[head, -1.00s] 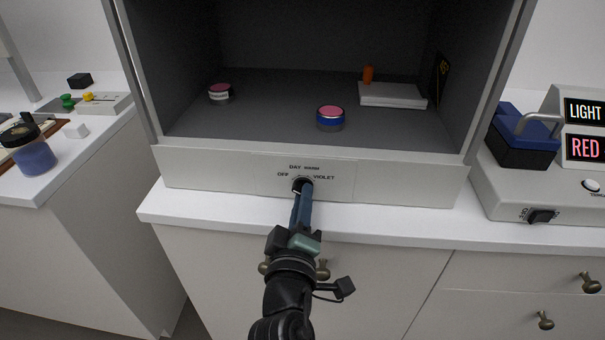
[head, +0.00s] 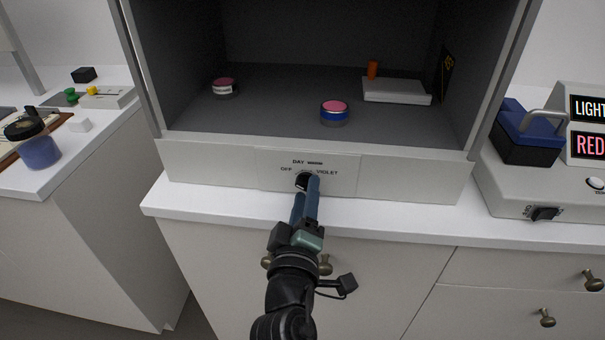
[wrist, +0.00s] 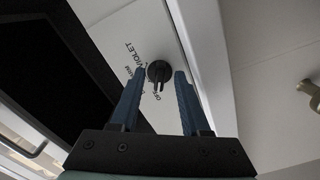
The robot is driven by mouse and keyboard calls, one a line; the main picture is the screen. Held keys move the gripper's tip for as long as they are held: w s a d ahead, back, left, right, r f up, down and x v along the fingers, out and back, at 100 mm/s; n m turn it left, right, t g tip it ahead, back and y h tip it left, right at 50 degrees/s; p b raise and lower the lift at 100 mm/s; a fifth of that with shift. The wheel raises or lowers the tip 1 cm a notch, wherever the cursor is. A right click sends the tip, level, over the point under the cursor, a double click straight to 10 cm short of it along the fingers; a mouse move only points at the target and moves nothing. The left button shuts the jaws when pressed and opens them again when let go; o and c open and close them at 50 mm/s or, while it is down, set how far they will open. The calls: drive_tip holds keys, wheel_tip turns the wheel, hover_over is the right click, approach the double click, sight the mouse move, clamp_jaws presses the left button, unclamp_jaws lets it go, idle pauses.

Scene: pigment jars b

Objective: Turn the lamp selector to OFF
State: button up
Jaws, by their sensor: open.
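The lamp selector (head: 301,182) is a small black knob on the pale front panel (head: 220,172) below the booth opening. OFF is printed at its left, DAY above and VIOLET at its right; WARM is partly covered or blurred. In the wrist view the knob (wrist: 159,70) shows a bar extending down toward the OFF lettering. I cannot tell for sure which end is its pointer. My gripper (head: 306,188) is open, its blue fingers spread. In the wrist view the fingertips (wrist: 160,77) lie either side of the knob with gaps, apparently not touching it.
The booth holds a blue-banded jar (head: 334,113), a smaller jar (head: 224,87), a white slab (head: 395,92) and an orange cylinder (head: 372,69). A device with lit signs (head: 588,146) stands right. The white counter ledge (head: 400,217) runs under the panel.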

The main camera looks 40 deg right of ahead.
drive_tip(key=b+v, duration=0.1)
drive_tip(key=v, duration=1.1)
drive_tip(key=shift+s+a+b, duration=0.25)
drive_tip(key=shift+b, duration=0.1)
drive_tip(key=w+a+r+m+t+y, duration=0.1)
drive_tip(key=w+a+r+t+y, duration=0.2)
drive_tip(key=r, duration=0.5)
drive_tip(key=w+a+r+m+t+y, duration=0.1)
drive_tip(key=w+a+r+t, duration=0.25)
drive_tip(key=r, duration=0.35)
drive_tip(key=w+a+r+m+t+y, duration=0.1)
drive_tip(key=w+a+r+t, duration=0.25)
drive_tip(key=r, duration=0.45)
drive_tip(key=s+a+r+t+y+p, duration=0.1)
drive_tip(key=s+a+r+t+y, duration=0.3)
drive_tip(key=r, duration=0.6)
drive_tip(key=s+a+r+t+y+p, duration=0.1)
drive_tip(key=s+a+r+t+y, duration=0.15)
drive_tip(key=a+r+y, duration=0.4)
wheel_tip(320, 180, up, 20)
drive_tip(key=h+p, duration=0.1)
drive_tip(key=p, duration=1.6)
drive_tip(key=shift+n+g+h, duration=0.35)
drive_tip(key=shift+n, duration=0.05)
